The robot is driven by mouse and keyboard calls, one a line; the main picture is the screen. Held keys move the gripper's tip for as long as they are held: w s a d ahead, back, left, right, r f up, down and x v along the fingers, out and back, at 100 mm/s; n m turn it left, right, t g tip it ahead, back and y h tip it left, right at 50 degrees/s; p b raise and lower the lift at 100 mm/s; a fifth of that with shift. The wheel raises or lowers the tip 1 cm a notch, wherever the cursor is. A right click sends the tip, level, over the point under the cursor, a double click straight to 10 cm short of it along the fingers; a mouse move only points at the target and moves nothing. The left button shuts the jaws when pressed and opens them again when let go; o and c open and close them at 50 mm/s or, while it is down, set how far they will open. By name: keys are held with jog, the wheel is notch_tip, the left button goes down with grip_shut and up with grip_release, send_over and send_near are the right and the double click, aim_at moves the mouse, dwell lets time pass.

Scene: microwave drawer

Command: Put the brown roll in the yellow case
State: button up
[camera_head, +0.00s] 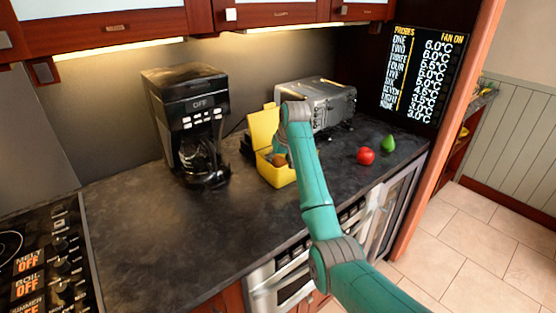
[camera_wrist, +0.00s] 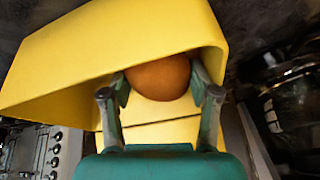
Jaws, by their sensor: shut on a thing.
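The yellow case (camera_head: 277,175) stands open on the dark counter, with its lid (camera_head: 262,127) raised at the back. In the wrist view the yellow case (camera_wrist: 110,45) fills much of the picture. The brown roll (camera_wrist: 160,77) is between the fingers of my gripper (camera_wrist: 158,88), which is shut on it. In the head view the roll (camera_head: 278,160) shows as a small brown patch at the case opening, partly hidden by my arm. The roll is at or within the case opening; I cannot tell whether it touches the case floor.
A black coffee maker (camera_head: 190,125) stands left of the case, and a silver toaster (camera_head: 318,105) stands behind it. A red apple (camera_head: 366,156) and a green pear (camera_head: 388,144) lie to the right. The counter (camera_head: 170,230) in front left is clear.

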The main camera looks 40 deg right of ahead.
jog(key=o, duration=1.3)
jog(key=shift+r, duration=5.5)
